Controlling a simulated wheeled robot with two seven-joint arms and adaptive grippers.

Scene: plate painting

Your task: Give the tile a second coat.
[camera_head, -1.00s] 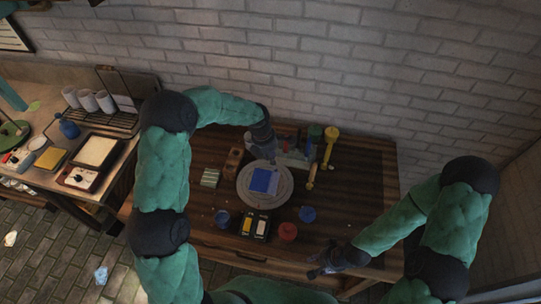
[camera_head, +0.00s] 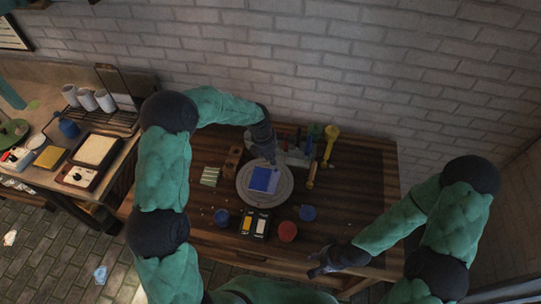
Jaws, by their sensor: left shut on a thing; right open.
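The tile (camera_head: 260,181) lies on a round grey plate or turntable (camera_head: 244,193) in the middle of the wooden table. Its left part is strong blue and its right part looks paler, greyish violet. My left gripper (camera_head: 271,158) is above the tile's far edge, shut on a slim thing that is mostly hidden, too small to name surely. Whether it touches the tile I cannot tell. My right gripper (camera_head: 316,267) is open and empty at the table's front right. Small round pots, blue (camera_head: 222,216), red (camera_head: 288,231) and blue (camera_head: 307,213), stand in front of the plate.
A black tray (camera_head: 255,236) with yellow and white blocks sits at the front. A wooden block (camera_head: 233,160), a striped pad (camera_head: 210,176) and a yellow upright tool (camera_head: 329,145) surround the plate. A side bench (camera_head: 122,150) stands left. The table's right side is clear.

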